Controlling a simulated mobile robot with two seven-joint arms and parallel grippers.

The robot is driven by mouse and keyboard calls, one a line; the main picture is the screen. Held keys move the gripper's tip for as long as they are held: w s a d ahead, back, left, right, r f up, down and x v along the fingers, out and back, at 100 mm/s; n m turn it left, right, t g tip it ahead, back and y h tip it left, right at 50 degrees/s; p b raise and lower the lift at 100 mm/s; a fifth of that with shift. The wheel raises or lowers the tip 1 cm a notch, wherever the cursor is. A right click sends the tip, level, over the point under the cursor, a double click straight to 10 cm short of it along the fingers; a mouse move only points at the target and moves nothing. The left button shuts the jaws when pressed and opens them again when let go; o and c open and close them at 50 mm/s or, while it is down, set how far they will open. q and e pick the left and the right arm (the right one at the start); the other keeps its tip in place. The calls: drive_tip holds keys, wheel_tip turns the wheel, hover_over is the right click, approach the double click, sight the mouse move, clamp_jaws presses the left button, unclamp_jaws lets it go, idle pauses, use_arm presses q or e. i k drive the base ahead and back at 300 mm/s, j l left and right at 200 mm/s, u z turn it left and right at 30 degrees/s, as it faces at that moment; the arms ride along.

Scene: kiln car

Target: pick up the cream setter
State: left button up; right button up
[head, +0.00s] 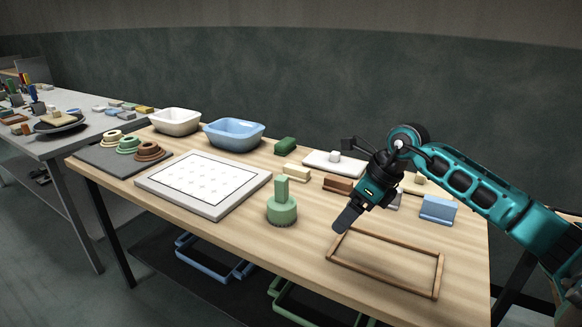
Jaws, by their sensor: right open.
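A small cream block (296,173) lies on the wooden table, between the green block and the brown block. A cream ring-shaped piece (112,136) sits on the dark mat at the left. I cannot tell from looks alone which of these is the cream setter. My right gripper (350,213) is open and tilted down above the table, to the right of the cream block and apart from it. Nothing shows in its jaws. My left gripper is out of view.
A green stamp-like tool (282,209) stands at the front middle, beside a white marked board (203,183). A thin wooden frame (388,282) lies at the front right. A brown block (338,183), blue block (438,209) and blue basin (234,135) stand around.

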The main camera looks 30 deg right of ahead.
sight(301, 175)
drive_tip(key=i+l, duration=0.25)
drive_tip(key=i, duration=0.25)
drive_tip(key=i+l, duration=0.25)
drive_tip(key=i, duration=0.3)
